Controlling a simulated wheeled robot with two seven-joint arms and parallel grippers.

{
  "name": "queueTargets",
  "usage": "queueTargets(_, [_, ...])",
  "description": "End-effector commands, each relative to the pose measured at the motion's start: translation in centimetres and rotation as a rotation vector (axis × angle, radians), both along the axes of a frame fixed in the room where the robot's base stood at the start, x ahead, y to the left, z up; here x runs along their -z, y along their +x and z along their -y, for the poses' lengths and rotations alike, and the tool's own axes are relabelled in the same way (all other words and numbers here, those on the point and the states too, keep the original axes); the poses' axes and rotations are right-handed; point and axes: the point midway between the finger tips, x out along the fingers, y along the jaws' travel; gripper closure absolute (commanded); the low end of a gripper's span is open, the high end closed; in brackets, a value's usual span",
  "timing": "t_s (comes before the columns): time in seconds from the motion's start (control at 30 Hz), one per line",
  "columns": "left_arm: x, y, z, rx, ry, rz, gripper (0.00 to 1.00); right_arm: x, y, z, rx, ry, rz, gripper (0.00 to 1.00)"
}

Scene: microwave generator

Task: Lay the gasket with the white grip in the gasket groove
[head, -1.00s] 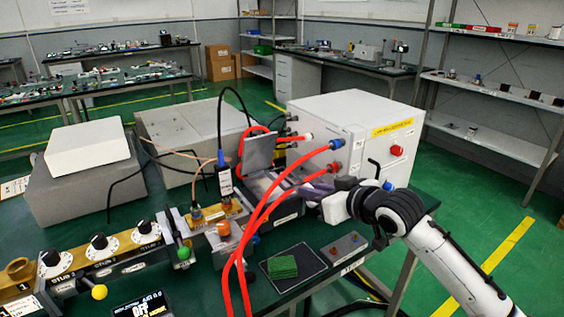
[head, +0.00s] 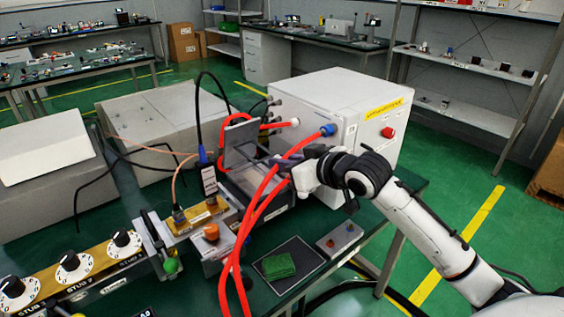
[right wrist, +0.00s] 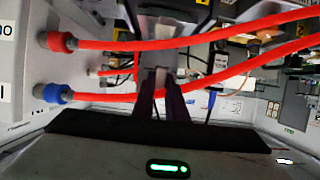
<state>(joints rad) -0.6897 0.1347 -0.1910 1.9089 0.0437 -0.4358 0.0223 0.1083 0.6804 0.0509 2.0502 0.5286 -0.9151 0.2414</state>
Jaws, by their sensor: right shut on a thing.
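My right gripper (head: 281,167) reaches in from the right, behind the red hoses and over the right side of a grey open housing (head: 261,201) with a raised grey lid (head: 240,146). In the right wrist view its dark fingers (right wrist: 161,103) are shut on a small pale piece (right wrist: 162,78), which looks like the white grip of the gasket. The gasket's ring cannot be made out. The gasket groove cannot be made out either; hoses and gripper cover part of the housing. My left gripper is out of view.
Two red hoses (head: 266,190) cross in front of the housing, from the white cabinet (head: 344,113) with its red button. A green pad (head: 278,266) lies on a dark mat. A small grey button box (head: 340,239) stands beside it. Stub knobs (head: 70,262) are at left.

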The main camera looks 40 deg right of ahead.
Motion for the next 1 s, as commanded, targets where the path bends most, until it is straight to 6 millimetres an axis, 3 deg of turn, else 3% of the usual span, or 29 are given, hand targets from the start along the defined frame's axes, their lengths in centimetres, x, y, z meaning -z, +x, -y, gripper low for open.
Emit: queueTargets(1.0, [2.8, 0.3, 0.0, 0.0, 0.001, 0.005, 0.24, 7.2, 0.0, 0.0, -0.001, 0.001, -0.001, 1.0])
